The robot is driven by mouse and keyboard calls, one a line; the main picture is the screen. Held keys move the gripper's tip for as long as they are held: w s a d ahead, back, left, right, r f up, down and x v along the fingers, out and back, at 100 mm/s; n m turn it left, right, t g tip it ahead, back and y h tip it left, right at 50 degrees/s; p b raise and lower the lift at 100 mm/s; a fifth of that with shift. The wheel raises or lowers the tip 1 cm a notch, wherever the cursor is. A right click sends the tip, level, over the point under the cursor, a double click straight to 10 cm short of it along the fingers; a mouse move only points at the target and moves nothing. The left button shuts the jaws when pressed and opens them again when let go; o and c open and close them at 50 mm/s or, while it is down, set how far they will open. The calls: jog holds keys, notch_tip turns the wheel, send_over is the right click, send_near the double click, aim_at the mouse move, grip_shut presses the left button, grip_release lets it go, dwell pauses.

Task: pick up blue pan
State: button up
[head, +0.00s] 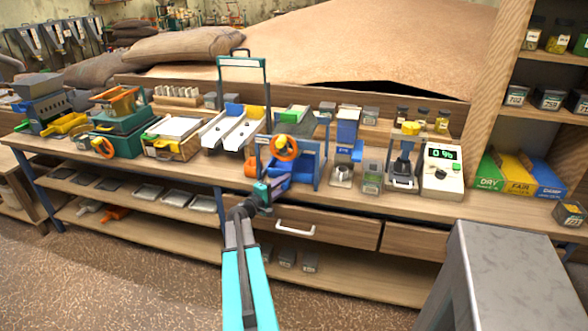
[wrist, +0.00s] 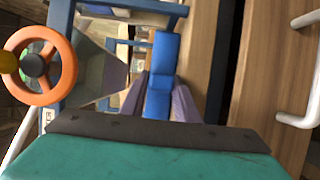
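The blue pan (wrist: 163,55) shows in the wrist view as a narrow bright blue piece. It lies low at the front of a blue-framed machine with an orange handwheel (head: 284,148). My gripper (head: 270,188) is at the bench's front edge, just below that machine. In the wrist view the two purple-grey fingers of my gripper (wrist: 160,92) stand apart, one on each side of the blue piece. I cannot tell whether they touch it. The teal gripper body hides the near end. In the head view my gripper partly covers this spot.
The handwheel (wrist: 38,66) is close on the left in the wrist view. A drawer with a white handle (head: 295,229) is below the bench edge. More devices line the bench, including a scale (head: 442,170). A grey metal block (head: 500,270) stands at right front.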

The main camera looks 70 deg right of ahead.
jog(key=shift+c, duration=0.4)
grip_shut()
jog(key=shift+r, duration=0.15)
